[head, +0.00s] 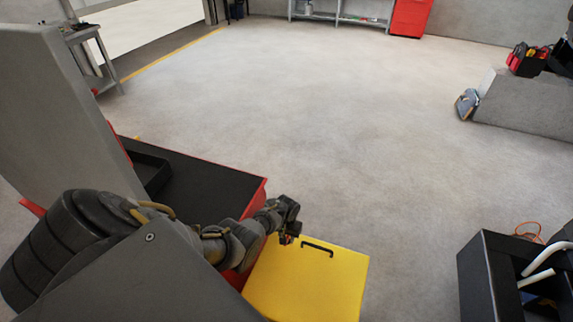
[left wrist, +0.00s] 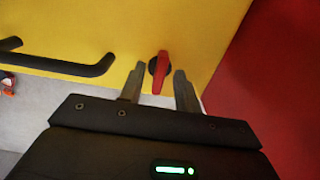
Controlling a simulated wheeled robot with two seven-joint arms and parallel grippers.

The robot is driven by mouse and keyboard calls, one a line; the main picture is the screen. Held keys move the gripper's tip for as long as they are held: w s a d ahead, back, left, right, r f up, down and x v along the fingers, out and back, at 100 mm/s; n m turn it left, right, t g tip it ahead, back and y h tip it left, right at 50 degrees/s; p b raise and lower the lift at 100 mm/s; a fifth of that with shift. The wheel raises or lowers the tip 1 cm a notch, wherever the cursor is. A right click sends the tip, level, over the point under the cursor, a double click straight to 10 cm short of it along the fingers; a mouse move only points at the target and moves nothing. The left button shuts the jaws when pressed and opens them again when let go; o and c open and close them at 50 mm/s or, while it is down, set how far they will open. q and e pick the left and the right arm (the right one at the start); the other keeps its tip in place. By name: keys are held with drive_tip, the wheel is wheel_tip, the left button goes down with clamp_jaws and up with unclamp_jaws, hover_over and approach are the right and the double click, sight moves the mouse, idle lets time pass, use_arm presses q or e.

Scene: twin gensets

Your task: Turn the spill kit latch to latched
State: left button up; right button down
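The yellow spill kit (head: 318,285) stands on the floor in the lower middle of the head view, with a black handle on its top. In the left wrist view its yellow face (left wrist: 120,25) fills the upper part. The latch (left wrist: 160,70) is a red lever on a dark round base, lying roughly upright in that picture. My left gripper (left wrist: 159,82) is open, with one finger on each side of the red lever; I cannot tell whether either touches it. In the head view the left gripper (head: 290,232) is at the kit's upper left corner. My right gripper is not in view.
A red cabinet with a black top (head: 205,190) stands close to the kit's left. A black bin (head: 487,280) with white pipes is at the lower right. A low concrete block (head: 525,105) is at the right. The floor beyond the kit is clear.

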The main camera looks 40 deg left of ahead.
use_arm(q)
wheel_tip(320, 180, up, 11)
drive_tip(key=p, duration=0.3)
drive_tip(key=shift+f, duration=0.1)
idle(0.6)
